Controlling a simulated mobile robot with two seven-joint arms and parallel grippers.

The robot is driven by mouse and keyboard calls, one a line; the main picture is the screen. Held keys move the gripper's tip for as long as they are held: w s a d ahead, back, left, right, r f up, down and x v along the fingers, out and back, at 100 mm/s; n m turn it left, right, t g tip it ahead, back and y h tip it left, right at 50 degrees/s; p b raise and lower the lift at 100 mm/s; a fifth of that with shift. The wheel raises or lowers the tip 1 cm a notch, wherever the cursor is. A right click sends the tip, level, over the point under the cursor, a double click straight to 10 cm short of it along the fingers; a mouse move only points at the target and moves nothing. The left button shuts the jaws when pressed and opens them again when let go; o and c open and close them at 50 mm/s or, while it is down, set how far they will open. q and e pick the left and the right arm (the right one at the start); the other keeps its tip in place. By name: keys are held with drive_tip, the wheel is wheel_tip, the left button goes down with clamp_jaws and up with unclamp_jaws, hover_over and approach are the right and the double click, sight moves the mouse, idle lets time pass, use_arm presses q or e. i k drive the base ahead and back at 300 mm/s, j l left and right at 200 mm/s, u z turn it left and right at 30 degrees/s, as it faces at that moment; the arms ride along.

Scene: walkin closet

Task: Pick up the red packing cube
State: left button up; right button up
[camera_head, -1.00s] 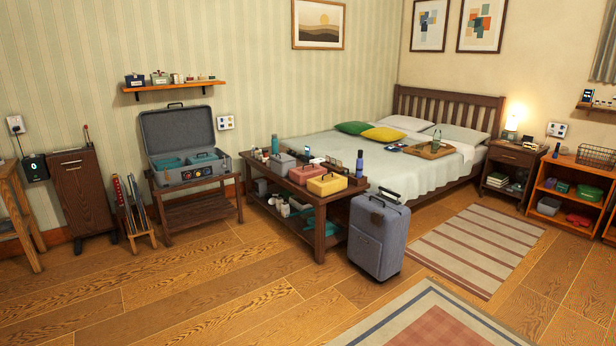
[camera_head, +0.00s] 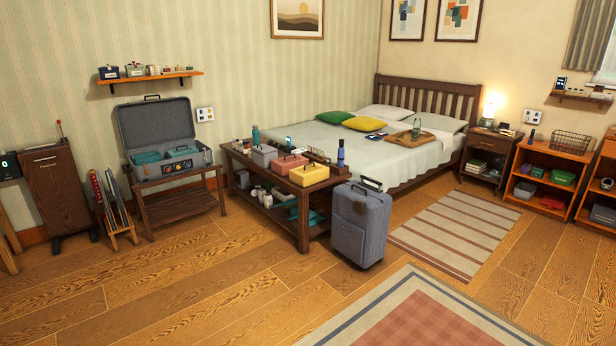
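The red packing cube (camera_head: 286,165) sits on the dark wooden bench (camera_head: 303,208) at the foot of the bed. It stands between a grey packing cube (camera_head: 263,156) on its left and a yellow packing cube (camera_head: 309,175) on its right; the yellow one hides part of it. A handle shows on its top. Neither of my grippers is in view.
A grey-blue upright suitcase (camera_head: 360,228) stands on the floor by the bench's right end. An open grey suitcase (camera_head: 158,130) holding teal cubes rests on a rack to the left. The wooden floor (camera_head: 200,285) in front is clear; a rug (camera_head: 420,315) lies at front right.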

sight(281, 167)
drive_tip(key=i, duration=3.25)
drive_tip(key=i+j, duration=0.15)
drive_tip(key=i, duration=0.5)
drive_tip(key=i+j+z, duration=0.15)
drive_tip(key=i, duration=0.5)
drive_tip(key=i+z, duration=0.1)
drive_tip(key=z, duration=0.25)
